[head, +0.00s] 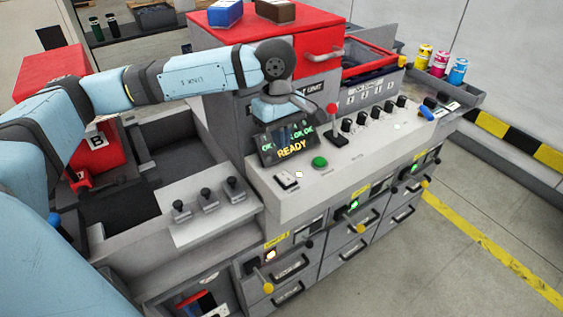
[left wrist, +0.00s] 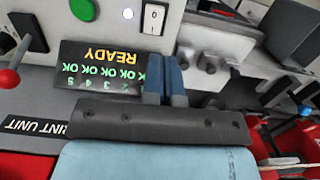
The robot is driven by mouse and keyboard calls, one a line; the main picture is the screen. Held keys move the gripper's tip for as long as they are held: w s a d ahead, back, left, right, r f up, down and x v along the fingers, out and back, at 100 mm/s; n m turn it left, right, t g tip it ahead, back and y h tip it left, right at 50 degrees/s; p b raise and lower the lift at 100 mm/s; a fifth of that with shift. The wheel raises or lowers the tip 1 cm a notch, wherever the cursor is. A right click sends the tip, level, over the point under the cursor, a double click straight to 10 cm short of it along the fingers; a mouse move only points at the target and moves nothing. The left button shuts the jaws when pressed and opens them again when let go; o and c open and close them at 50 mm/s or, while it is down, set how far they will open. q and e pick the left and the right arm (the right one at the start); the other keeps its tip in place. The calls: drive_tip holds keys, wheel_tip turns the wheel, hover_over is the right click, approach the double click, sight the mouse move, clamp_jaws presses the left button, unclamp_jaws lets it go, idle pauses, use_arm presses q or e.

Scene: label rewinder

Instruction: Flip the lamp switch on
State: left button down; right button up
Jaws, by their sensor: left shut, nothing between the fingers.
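A white rocker switch in a dark frame (head: 287,180) sits on the sloping grey console, below the READY display (head: 285,150). In the left wrist view the switch (left wrist: 154,17) shows near the top edge, with small dark marks on its face. I cannot tell which way it is rocked. A small round white light (left wrist: 128,13) is beside it. My left gripper (left wrist: 167,64) is shut and empty. Its blue fingers cover part of the display in the wrist view and point toward the switch side, apart from the switch. In the head view the fingers are hard to make out. My right gripper is not in view.
A green button (head: 320,161), a red-knobbed lever (head: 332,110) and a row of black knobs (head: 361,119) sit right of the switch. A grey panel with three small black levers (head: 207,195) is at left. Drawers with handles (head: 290,267) line the front.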

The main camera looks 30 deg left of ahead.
use_arm(q)
drive_tip(key=r, duration=0.4)
drive_tip(key=shift+w+a+r, duration=0.1)
drive_tip(key=shift+w+a, duration=0.1)
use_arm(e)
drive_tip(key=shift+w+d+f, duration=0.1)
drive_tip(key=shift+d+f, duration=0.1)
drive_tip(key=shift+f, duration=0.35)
use_arm(q)
drive_tip(key=shift+w, duration=0.1)
